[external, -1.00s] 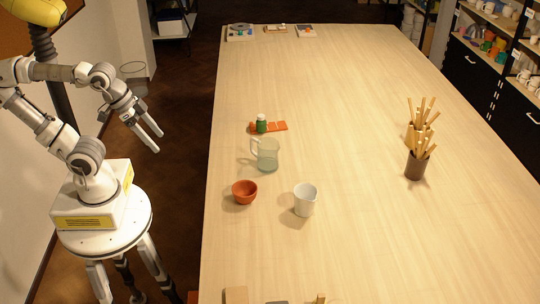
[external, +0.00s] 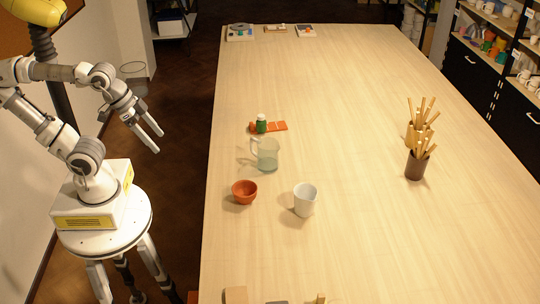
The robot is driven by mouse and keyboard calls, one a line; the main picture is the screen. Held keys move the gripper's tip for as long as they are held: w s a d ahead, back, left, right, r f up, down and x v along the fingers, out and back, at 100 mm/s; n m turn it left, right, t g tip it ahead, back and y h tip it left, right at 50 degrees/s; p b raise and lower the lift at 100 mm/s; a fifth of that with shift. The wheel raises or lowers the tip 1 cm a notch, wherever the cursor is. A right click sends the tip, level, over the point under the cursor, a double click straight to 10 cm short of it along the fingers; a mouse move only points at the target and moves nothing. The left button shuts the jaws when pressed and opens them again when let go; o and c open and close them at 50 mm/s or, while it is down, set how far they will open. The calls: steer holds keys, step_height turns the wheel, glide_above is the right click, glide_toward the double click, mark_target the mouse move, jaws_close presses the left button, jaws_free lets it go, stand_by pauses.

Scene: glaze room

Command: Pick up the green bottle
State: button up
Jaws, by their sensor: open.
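The green bottle (external: 261,124) is small, with a pale cap, and stands upright near the left side of the long wooden table. It is at or just in front of an orange slab (external: 280,127); I cannot tell whether it stands on it. My gripper (external: 156,141) is open and empty, off the table's left edge, left of the bottle and well apart from it. Its fingers point down and to the right.
A clear glass jug (external: 267,155) stands just in front of the bottle. An orange bowl (external: 244,192) and a white cup (external: 304,200) are nearer the camera. Pots of wooden sticks (external: 416,166) stand at the right. The table's middle (external: 340,110) is clear.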

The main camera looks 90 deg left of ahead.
steer(key=w+f+n+t+b, duration=0.2)
steer(key=w+f, duration=0.1)
steer(key=w, duration=0.6)
steer(key=n+t+y+b, duration=0.2)
steer(key=n+y+b, duration=0.1)
steer(key=n+y, duration=0.5)
glide_toward(258, 124)
steer(key=shift+m+y, duration=0.5)
steer(key=shift+y, duration=0.3)
steer(key=x, duration=0.2)
steer(key=f+b+x, duration=0.1)
steer(key=x, duration=0.3)
steer(key=shift+s+d+f+b, duration=0.15)
steer(key=shift+s+b, duration=0.15)
steer(key=shift+b, duration=0.05)
steer(key=shift+w+d+x, duration=0.15)
steer(key=shift+x, duration=1.45)
steer(key=shift+w+d+x, duration=0.1)
steer(key=shift+w+x, duration=0.05)
steer(key=shift+x, duration=1.4)
jaws_close()
